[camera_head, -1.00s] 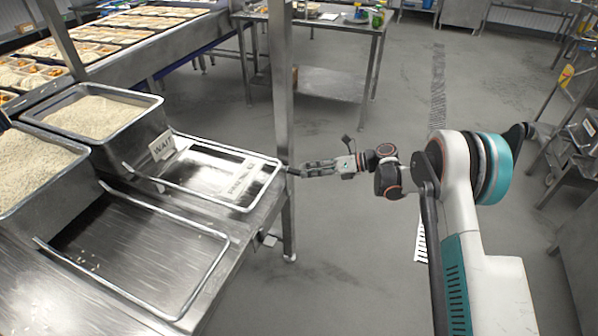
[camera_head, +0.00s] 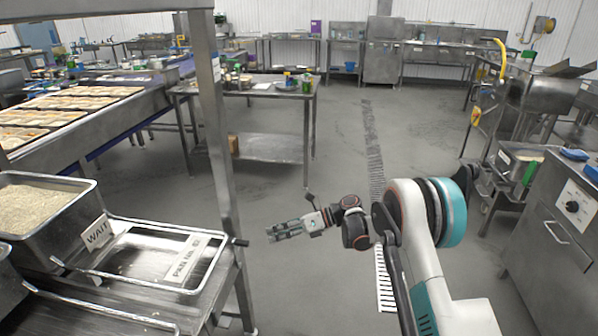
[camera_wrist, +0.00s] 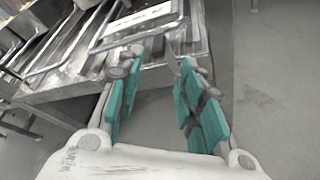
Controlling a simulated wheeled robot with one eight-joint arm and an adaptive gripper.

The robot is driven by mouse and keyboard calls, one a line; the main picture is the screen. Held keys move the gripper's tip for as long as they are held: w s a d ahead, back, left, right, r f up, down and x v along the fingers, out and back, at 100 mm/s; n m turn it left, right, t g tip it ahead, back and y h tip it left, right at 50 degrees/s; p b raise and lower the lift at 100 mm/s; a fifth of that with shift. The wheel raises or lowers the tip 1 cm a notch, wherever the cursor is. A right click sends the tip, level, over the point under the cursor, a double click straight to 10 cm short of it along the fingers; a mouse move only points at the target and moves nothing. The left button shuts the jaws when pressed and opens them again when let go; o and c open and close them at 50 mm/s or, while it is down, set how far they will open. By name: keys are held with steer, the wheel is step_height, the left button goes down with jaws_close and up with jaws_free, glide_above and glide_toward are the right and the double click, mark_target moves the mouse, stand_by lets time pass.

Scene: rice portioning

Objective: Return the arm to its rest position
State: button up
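My arm reaches out over open floor from the right in the head view. My gripper (camera_head: 270,234) points left toward the steel counter and holds nothing. In the wrist view my gripper (camera_wrist: 160,62) shows two fingers with teal pads standing apart, with only floor and the counter's edge seen between and beyond them. The rice bin (camera_head: 85,222) is at the left in the head view. The shallow steel tray (camera_head: 148,258) with a wire rim lies beside it on the counter (camera_head: 222,292).
A steel post (camera_head: 214,130) rises at the counter's corner, left of my gripper. A WAIT sign (camera_head: 97,233) stands by the bin. A steel table (camera_head: 245,92) stands behind. A steel cabinet (camera_head: 550,245) is at the right. The floor around my arm is clear.

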steer(key=s+d+r+n+t+h, duration=0.1)
steer(key=d+r+n+t+h, duration=0.15)
steer(key=r, duration=0.45)
steer(key=s+d+r+n+t+h, duration=0.1)
steer(key=s+d+r+n, duration=0.1)
steer(key=d+r, duration=0.3)
steer(key=s+d+r+n+t+h, duration=0.2)
steer(key=s+d+r+n+h, duration=0.1)
steer(key=s+d+r+n, duration=0.5)
steer(key=s+d+n+t+h, duration=0.2)
steer(key=s+d+n+h, duration=0.2)
steer(key=s+d, duration=0.4)
steer(key=s+d+r+n+t+h, duration=0.1)
steer(key=s+d+n+h, duration=0.2)
steer(key=s, duration=1.5)
steer(key=d+n, duration=0.4)
steer(key=d, duration=0.2)
steer(key=shift+d+t+h, duration=0.2)
steer(key=shift+t+h, duration=0.15)
